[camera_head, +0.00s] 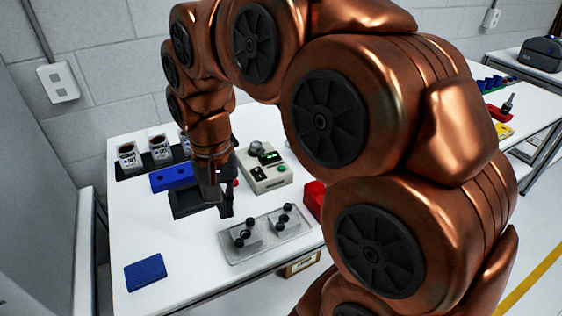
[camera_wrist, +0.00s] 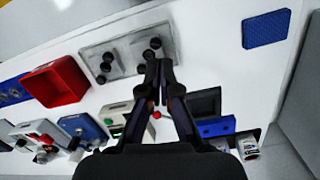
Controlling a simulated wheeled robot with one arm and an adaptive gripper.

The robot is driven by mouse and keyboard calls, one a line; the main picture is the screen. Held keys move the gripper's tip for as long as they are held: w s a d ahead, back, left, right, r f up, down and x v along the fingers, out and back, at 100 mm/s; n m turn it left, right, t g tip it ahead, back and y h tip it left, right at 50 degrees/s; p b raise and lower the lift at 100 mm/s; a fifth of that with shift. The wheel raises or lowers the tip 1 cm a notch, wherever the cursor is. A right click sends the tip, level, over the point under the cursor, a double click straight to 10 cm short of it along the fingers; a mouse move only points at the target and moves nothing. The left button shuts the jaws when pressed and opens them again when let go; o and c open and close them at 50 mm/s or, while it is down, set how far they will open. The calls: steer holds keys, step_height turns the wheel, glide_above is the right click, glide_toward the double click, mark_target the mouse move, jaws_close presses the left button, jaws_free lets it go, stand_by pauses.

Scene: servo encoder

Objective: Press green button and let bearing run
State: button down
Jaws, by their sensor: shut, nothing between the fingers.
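A pale control box (camera_head: 264,178) with a dark display sits on the white table, right of my gripper in the head view. Its green button (camera_head: 282,168) shows on the top. The box shows partly in the wrist view (camera_wrist: 116,112), left of my fingers. My gripper (camera_head: 226,208) points down over the table, its fingers shut and empty. In the wrist view the fingertips (camera_wrist: 159,66) meet near the edge of a grey plate. A small red knob (camera_wrist: 157,114) shows between the fingers. I cannot tell which part is the bearing. No finger is seen touching the green button.
A grey plate with black knobs (camera_head: 240,255) lies in front of the box. A red bin (camera_wrist: 58,82) stands beside it. A blue block (camera_head: 170,178), dark tray (camera_head: 185,204) and blue pad (camera_head: 145,272) are on the table.

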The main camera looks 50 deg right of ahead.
steer(key=w+d+r+m, duration=0.3)
steer(key=w+d+m, duration=0.45)
steer(key=d, duration=0.35)
steer(key=m+t+b, duration=0.1)
steer(key=m+b, duration=0.1)
steer(key=m, duration=0.6)
glide_above(282, 168)
steer(key=shift+r+n, duration=0.2)
steer(key=shift+n, duration=0.05)
steer(key=shift+p, duration=0.3)
step_height(282, 168, down, 14)
steer(key=p, duration=0.4)
steer(key=shift+r, duration=0.15)
steer(key=shift+f, duration=0.3)
